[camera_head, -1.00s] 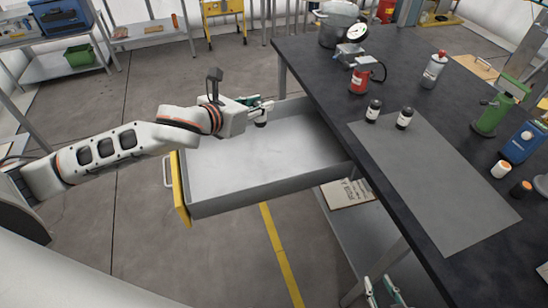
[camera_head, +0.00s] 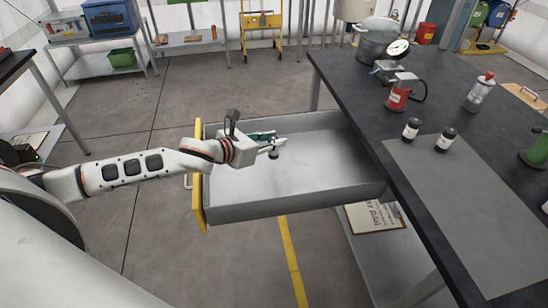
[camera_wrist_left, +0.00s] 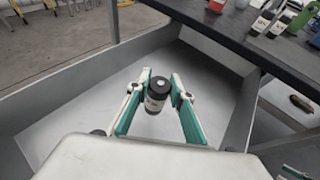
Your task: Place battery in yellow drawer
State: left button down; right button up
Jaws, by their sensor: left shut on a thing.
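The battery, a small black cylinder with a white label, shows in the wrist view (camera_wrist_left: 157,95) and small in the head view (camera_head: 273,153). My left gripper (camera_head: 274,143) is shut on it, one teal-lined finger on each side. They are over the inside of the open yellow drawer (camera_head: 199,185), a grey tray with a yellow front. I cannot tell whether the battery touches the drawer floor. Part of what looks like my right gripper (camera_wrist_left: 294,173) shows at the wrist view's lower right corner; its jaws cannot be made out.
The drawer is otherwise empty. The dark table (camera_head: 345,75) stands to its right. A lower shelf (camera_head: 385,262) holds a cardboard sign.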

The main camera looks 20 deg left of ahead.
aim_at(269, 156)
pick_arm(q)
notch_tip(269, 156, down, 6)
jog(key=shift+f+b, duration=0.1)
jog(key=shift+b, duration=0.55)
jog(key=c, duration=1.8)
grip_release()
jog(key=shift+o, duration=0.2)
